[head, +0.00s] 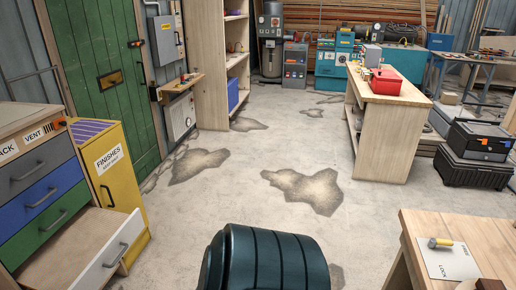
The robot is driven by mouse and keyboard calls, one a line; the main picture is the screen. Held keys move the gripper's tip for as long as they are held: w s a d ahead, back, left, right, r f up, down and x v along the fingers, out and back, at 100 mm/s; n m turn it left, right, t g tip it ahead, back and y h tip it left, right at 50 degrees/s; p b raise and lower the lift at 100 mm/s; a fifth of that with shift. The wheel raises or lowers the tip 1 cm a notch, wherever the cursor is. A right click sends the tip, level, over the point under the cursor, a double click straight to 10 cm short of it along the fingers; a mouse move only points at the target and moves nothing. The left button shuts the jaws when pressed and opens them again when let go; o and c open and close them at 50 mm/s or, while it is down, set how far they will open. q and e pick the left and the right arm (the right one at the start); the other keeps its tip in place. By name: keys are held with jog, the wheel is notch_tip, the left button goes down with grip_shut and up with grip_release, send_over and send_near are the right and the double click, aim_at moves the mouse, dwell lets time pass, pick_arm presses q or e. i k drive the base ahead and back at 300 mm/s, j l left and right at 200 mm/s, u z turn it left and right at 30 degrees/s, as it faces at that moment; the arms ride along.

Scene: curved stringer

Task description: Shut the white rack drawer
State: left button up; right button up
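The white rack drawer (92,252) is the lowest drawer of a rack at the left edge of the head view. It stands pulled well out. Its white front with a grey bar handle (116,255) faces right, and its pale wooden inside shows and looks empty in the visible part. Above it the green drawer (47,225), blue drawer (42,199) and grey drawer (36,167) look shut. The near left part of the rack is cut off by the picture edge. Neither of my grippers is in view.
A yellow "FINISHES" cabinet (112,170) stands right beside the rack, behind the open drawer. A dark ribbed rounded shape (265,258), unclear what, fills the bottom middle. A wooden table (420,232) is at bottom right. Stained concrete floor (245,195) lies clear between.

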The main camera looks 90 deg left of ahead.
aim_at(81, 256)
jog(key=u, duration=4.25)
jog(key=k+l, duration=0.15)
jog(key=l, duration=0.15)
jog(key=k+l, duration=0.15)
jog(key=l, duration=0.15)
